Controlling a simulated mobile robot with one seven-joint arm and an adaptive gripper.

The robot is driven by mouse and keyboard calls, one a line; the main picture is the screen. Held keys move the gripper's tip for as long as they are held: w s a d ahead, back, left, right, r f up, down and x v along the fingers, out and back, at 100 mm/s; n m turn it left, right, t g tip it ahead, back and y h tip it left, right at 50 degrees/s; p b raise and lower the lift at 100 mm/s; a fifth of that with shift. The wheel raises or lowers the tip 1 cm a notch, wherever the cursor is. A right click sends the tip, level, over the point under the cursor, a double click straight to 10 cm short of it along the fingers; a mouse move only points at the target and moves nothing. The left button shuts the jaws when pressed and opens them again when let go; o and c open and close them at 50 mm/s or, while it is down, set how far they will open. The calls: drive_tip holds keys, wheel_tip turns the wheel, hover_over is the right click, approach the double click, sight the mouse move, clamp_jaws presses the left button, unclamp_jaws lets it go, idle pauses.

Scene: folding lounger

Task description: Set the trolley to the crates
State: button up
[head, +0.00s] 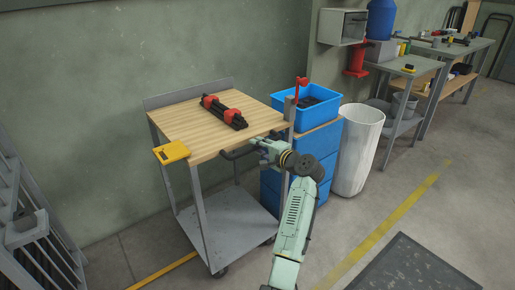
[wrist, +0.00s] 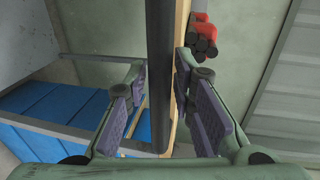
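The trolley has a wooden top (head: 185,125), a grey lower shelf (head: 225,222) and dark wheels. It stands by the wall, just left of the stack of blue crates (head: 316,141). Its dark handle (head: 240,152) sticks out at the front right edge. My gripper (head: 258,147) is at this handle. In the wrist view the handle (wrist: 160,60) runs upright between the fingers of my gripper (wrist: 158,88). The fingers look open, with a clear gap on the left and the right finger close to the bar. Blue crates (wrist: 60,110) show at left there.
A red-and-black tool (head: 223,110) lies on the trolley top, and a yellow item (head: 171,152) sits at its left edge. A white bin (head: 358,150) stands right of the crates. Grey metal rails (head: 35,235) are at lower left.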

drive_tip(key=shift+o, duration=1.1)
drive_tip(key=shift+a, duration=0.25)
drive_tip(key=v, duration=1.2)
drive_tip(key=shift+d, duration=0.1)
